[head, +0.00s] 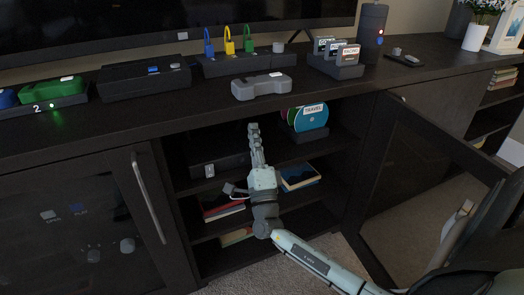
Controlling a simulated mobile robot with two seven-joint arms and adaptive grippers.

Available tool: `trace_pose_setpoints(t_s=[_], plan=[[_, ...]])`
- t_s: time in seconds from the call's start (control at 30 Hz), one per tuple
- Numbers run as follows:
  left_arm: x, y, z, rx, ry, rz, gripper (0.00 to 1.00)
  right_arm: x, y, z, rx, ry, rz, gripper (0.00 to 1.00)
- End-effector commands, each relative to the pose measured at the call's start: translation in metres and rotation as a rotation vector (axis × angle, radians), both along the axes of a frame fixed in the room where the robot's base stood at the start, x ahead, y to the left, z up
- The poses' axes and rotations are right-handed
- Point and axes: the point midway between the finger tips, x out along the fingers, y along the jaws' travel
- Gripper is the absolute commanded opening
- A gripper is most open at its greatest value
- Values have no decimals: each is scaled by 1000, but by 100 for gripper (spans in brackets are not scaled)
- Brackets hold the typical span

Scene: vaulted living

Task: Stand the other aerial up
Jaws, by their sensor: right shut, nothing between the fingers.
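I cannot make out an aerial clearly in the head view. A dark box (218,163) with a small white label sits on the upper shelf of the open cabinet bay, partly behind my right gripper. My right gripper (254,128) is in front of this bay, pointing away from me, with its fingers together and empty. Its fingertips show just below the top's front edge, beside the box's right side. I cannot tell whether they touch anything. A black box (145,78) with a small blue display lies on the cabinet top. My left gripper is out of view.
Discs labelled TRAVEL (309,117) stand right of my right gripper. Books (299,177) lie on the shelf below. A glass door (425,185) hangs open at the right. A grey device (261,86), coloured padlocks (229,42) and a tall dark unit (371,32) stand on top.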

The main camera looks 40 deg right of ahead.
Motion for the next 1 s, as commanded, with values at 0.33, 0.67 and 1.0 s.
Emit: trace_pose_setpoints(t_s=[0.33, 0.67, 1.0], plan=[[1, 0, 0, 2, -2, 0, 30, 15, 7, 9, 0, 1, -1, 0], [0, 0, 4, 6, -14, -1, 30, 15, 7, 9, 1, 2, -1, 0], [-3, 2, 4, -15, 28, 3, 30, 16, 6, 13, 9, 37, -2, 0]])
